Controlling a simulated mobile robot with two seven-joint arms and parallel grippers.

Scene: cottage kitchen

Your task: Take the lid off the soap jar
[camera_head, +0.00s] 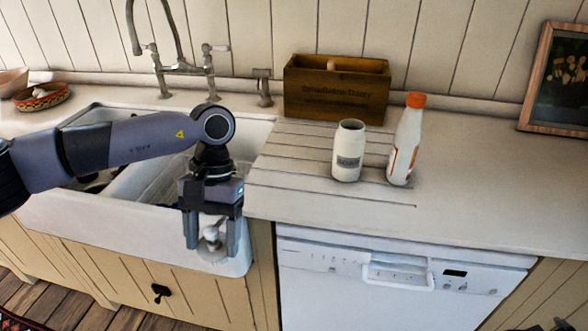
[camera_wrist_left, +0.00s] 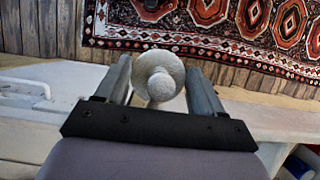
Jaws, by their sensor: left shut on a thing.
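The soap jar (camera_head: 348,150) is a cream cylinder with a grey label. It stands upright on the grooved counter to the right of the sink, and its top shows no lid. My left gripper (camera_head: 212,236) is shut on the pale round lid with its knob (camera_head: 212,234). It holds the lid in front of the sink's front edge, to the left of the jar and apart from it. In the left wrist view the lid (camera_wrist_left: 158,78) sits between the two fingers (camera_wrist_left: 158,85). My right gripper is not in view.
A white bottle with an orange cap (camera_head: 405,140) stands just right of the jar. A wooden box (camera_head: 335,90) is behind them. The white sink (camera_head: 250,135) lies left, with a tap (camera_head: 180,68) behind.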

